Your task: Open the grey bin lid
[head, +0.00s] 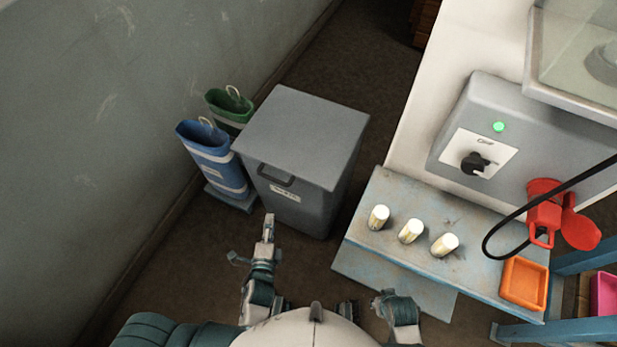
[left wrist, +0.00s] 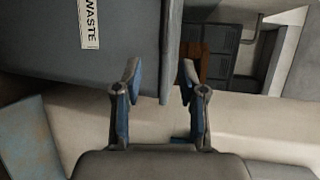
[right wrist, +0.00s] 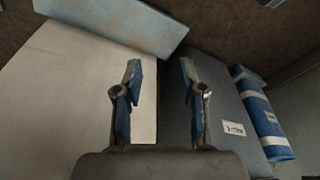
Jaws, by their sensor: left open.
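The grey bin (head: 322,195) stands on the floor in the middle of the head view, its flat lid (head: 305,130) shut. A dark handle (head: 276,175) is at the lid's front edge, above a white label (head: 285,192). My left gripper (head: 268,226) is just in front of and below the handle, apart from it. In the left wrist view its fingers (left wrist: 159,80) are spread and empty, with the bin's side and WASTE label (left wrist: 89,24) beyond. My right gripper (head: 385,303) is low, right of the bin; its fingers (right wrist: 159,75) are spread and empty in the right wrist view.
A grey switch box (head: 480,130) is behind.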

